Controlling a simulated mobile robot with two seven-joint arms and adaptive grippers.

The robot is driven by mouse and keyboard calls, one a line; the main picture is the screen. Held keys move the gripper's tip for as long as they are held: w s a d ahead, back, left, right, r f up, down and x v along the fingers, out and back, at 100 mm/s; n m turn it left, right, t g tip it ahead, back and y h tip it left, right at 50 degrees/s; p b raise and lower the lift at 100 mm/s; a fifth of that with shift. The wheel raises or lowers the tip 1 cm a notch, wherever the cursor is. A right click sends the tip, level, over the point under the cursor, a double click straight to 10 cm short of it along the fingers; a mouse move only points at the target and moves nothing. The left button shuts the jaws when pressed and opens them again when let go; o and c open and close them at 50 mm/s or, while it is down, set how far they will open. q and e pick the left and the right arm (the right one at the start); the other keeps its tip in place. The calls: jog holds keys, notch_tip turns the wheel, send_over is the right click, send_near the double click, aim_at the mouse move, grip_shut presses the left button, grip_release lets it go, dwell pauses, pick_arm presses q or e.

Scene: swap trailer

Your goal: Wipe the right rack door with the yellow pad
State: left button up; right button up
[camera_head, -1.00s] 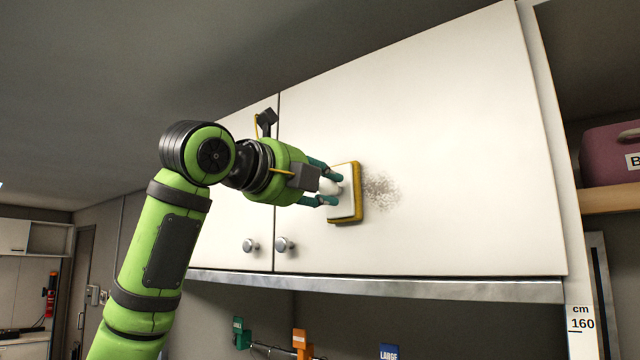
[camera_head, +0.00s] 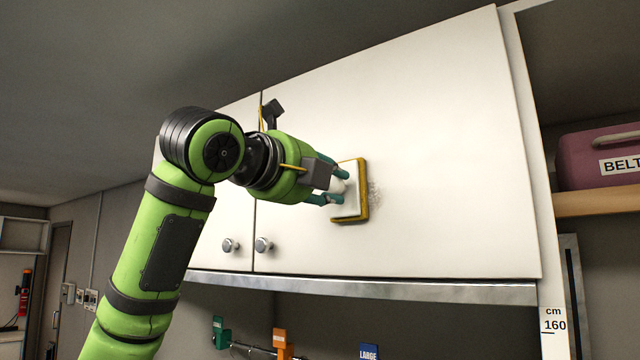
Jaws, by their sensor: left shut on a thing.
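The right rack door (camera_head: 440,160) is a large white panel with a round knob (camera_head: 263,245) at its lower left corner. My left gripper (camera_head: 334,186) is shut on the white-backed side of the yellow pad (camera_head: 362,205). The pad's yellow face is turned to the door and seems to lie against it; exact contact is hard to tell. A grey-brown smudge (camera_head: 374,196) shows on the door just right of the pad, partly hidden by it. My right gripper is not in view.
The left door (camera_head: 227,215) with its own knob is partly behind my left arm. Coloured tags hang on a rail below, including a green one (camera_head: 220,333) and an orange one (camera_head: 282,343). A pink case (camera_head: 597,160) sits on a shelf at the right.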

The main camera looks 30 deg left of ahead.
pick_arm(q)
jog(key=shift+d+p, duration=0.6)
jog(key=shift+d, duration=2.65)
jog(key=a, duration=1.1)
jog(key=shift+w, duration=0.3)
dwell(1.9)
jog(key=shift+s+a+b, duration=0.15)
jog(key=shift+s+b, duration=0.45)
jog(key=shift+s, duration=2.35)
jog(key=shift+s+a, duration=0.15)
jog(key=shift+s, duration=1.35)
